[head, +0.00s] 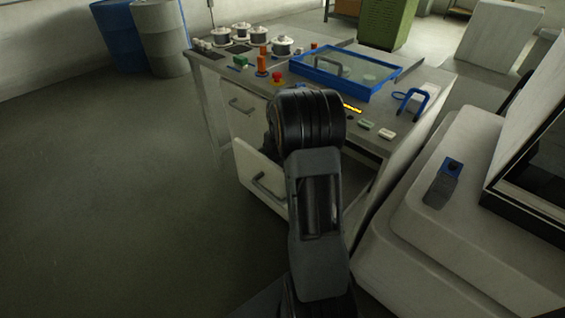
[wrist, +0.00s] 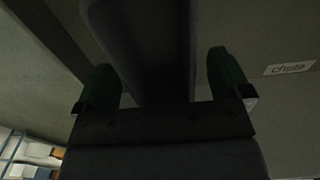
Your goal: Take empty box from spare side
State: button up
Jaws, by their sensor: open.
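I cannot pick out an empty box, or a spare side, for certain in either view. In the head view, my arm covers the middle of the cabinet and hides my gripper. A lower drawer (head: 246,168) of the white cabinet stands pulled out to the left of my arm, and its inside is mostly hidden. In the dark wrist view, my gripper (wrist: 164,70) shows two green-black fingers spread apart. A dark grey shape passes between or behind them; I cannot tell what it is. No box shows held.
A pale machine (head: 440,240) bearing a small grey-blue block (head: 441,184) stands at right. A "chute" label (wrist: 289,69) shows. Floor is clear at left.

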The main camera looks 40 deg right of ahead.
jog(key=shift+f, duration=1.25)
jog(key=c, duration=1.1)
